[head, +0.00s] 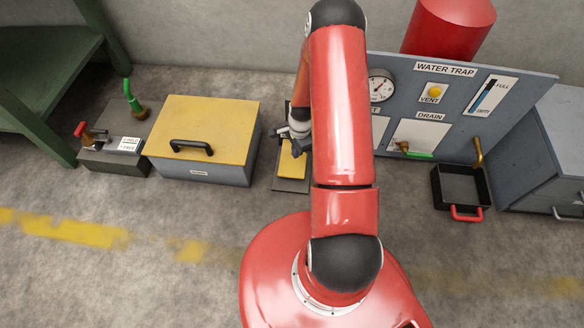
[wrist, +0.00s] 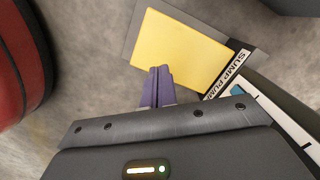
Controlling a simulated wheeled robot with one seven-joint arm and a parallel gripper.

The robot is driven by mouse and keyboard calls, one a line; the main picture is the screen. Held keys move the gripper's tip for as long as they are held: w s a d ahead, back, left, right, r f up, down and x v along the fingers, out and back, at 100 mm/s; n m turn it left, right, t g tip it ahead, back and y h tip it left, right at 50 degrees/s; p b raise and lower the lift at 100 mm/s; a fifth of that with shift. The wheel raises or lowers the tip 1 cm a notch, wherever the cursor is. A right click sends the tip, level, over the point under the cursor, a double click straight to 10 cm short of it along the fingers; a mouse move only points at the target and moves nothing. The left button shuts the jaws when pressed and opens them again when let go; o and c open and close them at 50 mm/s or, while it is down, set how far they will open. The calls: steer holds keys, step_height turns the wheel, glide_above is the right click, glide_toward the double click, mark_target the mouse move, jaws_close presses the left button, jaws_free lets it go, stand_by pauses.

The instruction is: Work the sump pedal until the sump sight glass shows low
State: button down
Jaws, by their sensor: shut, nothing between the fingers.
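The sump pedal is a flat yellow plate (head: 291,166) on a grey base on the floor, partly hidden by my arm. In the wrist view the yellow pedal (wrist: 185,48) lies beyond my fingertips, beside a "SUMP PUM…" label (wrist: 227,73). My gripper (wrist: 160,70) is shut and empty, its purple fingertips overlapping the pedal's near edge. I cannot tell whether they touch it. In the head view my gripper (head: 298,148) is just above the pedal. A white panel with a blue patch (wrist: 238,90), probably the sump sight glass, is partly cut off by my gripper; its level is not readable.
A yellow-lidded box (head: 208,120) with a black handle stands left of the pedal. On the right are the water trap panel (head: 535,88), with its own FULL/EMPTY gauge (head: 487,97), and a black tray (head: 461,187). The floor in front is clear.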

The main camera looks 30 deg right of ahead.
mark_target(294, 166)
steer(key=shift+a+f+b, duration=0.15)
steer(key=shift+f+b, duration=0.65)
steer(key=shift+f, duration=0.7)
steer(key=shift+a+f+b, duration=0.15)
steer(key=shift+f+b, duration=0.65)
steer(key=shift+f, duration=0.7)
step_height(294, 166, down, 4)
steer(key=b, duration=0.3)
steer(key=shift+r, duration=0.4)
steer(key=shift+d+r, duration=0.25)
steer(key=shift+d, duration=0.55)
steer(key=shift+d+r, duration=0.25)
steer(key=shift+d, duration=0.5)
steer(key=shift+d+r+p, duration=0.2)
steer(key=shift+r+p, duration=0.3)
steer(key=shift+r, duration=1.45)
steer(key=shift+d+r+p, duration=0.15)
steer(key=shift+r+p, duration=0.35)
steer(key=shift+r, duration=1.45)
